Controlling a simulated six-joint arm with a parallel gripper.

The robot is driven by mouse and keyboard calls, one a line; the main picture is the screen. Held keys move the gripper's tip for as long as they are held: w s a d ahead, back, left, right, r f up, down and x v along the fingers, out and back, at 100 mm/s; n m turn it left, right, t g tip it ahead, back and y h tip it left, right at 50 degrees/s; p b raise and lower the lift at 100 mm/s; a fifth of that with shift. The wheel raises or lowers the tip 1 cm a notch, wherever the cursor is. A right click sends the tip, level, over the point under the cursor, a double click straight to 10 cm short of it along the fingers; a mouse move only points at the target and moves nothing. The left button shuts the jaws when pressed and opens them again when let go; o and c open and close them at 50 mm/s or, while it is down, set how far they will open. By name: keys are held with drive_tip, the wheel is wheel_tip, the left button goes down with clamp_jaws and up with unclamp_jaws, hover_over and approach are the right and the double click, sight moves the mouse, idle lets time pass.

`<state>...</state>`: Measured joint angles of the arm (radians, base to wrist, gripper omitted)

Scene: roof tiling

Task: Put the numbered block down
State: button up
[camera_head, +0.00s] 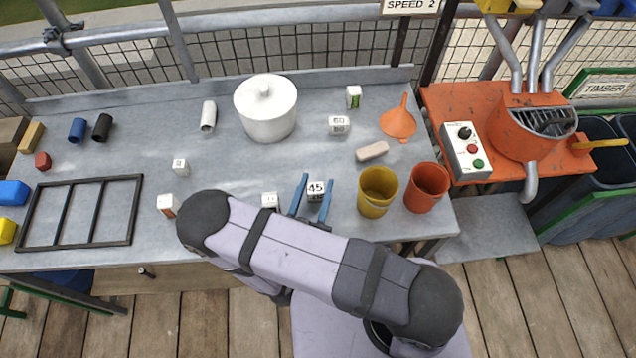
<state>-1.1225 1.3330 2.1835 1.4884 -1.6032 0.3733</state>
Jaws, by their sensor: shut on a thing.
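My gripper (317,180) has two blue fingers and is shut on a small white numbered block (316,188) marked 45. The block sits between the fingers, over the front part of the grey workbench (225,170). I cannot tell whether its underside touches the bench. Other white blocks with markings are on the bench: one at the back right (339,125), a small one left of the middle (180,167), and one (270,200) just left of the gripper, partly hidden by my arm.
A yellow bucket (377,193) and an orange bucket (427,188) stand close right of the gripper. A pale bar (372,151), an orange funnel (398,121) and a white lidded pot (265,108) lie behind. A black frame (80,184) lies at left. The bench's middle is mostly clear.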

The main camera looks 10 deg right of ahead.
sight(318, 184)
drive_tip(key=shift+w+d+f+b, duration=0.25)
drive_tip(key=shift+w+f, duration=0.15)
drive_tip(key=shift+w, duration=0.15)
drive_tip(key=shift+w+d+f+b, duration=0.15)
drive_tip(key=shift+w+f+b, duration=0.05)
drive_tip(key=shift+w+f, duration=0.25)
drive_tip(key=shift+r, duration=0.1)
drive_tip(key=shift+f, duration=0.2)
drive_tip(key=o, duration=1.1)
drive_tip(key=shift+c, duration=0.2)
